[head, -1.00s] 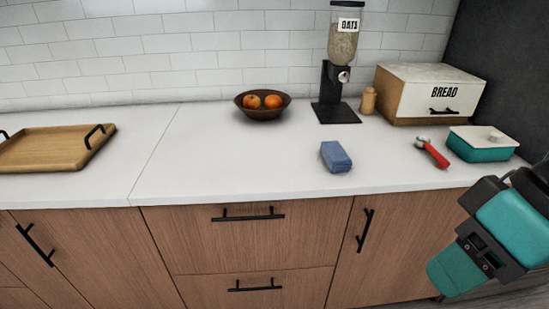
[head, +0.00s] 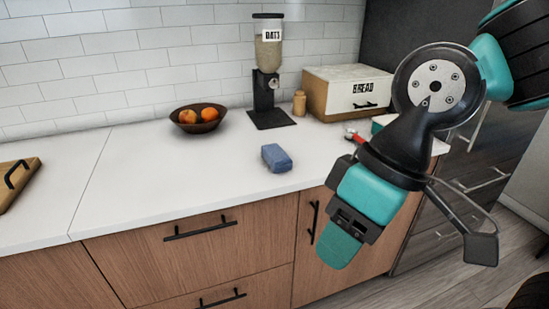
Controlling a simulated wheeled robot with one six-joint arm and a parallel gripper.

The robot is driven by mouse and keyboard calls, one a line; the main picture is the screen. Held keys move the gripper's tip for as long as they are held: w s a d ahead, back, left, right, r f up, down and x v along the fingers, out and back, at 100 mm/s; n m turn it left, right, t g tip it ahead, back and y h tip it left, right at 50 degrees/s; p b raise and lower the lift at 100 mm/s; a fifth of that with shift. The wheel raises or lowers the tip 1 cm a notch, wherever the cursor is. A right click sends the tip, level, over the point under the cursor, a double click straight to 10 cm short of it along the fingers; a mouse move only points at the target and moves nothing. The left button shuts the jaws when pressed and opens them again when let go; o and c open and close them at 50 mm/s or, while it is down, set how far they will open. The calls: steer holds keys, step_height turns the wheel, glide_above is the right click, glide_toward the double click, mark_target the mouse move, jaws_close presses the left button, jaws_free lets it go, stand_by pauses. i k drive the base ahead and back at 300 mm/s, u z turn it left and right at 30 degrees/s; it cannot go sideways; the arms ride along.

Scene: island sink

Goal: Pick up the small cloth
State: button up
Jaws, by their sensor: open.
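The small cloth (head: 276,158) is a blue, folded, block-shaped bundle. My gripper (head: 412,240) is at the right, in front of the counter and to the right of the cloth. Its jaws are spread apart with nothing between them. It does not touch the cloth, which is in full view.
A bowl of oranges (head: 198,118), an oats dispenser (head: 268,75) and a bread box (head: 345,92) stand behind the cloth. A red-handled tool (head: 353,135) and teal container (head: 383,121) are partly hidden by my arm. A wooden tray (head: 18,186) is at left. Counter around the cloth is clear.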

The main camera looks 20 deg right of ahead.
mark_target(279, 160)
steer(key=z, duration=0.35)
steer(key=i, duration=0.95)
steer(key=u, duration=0.5)
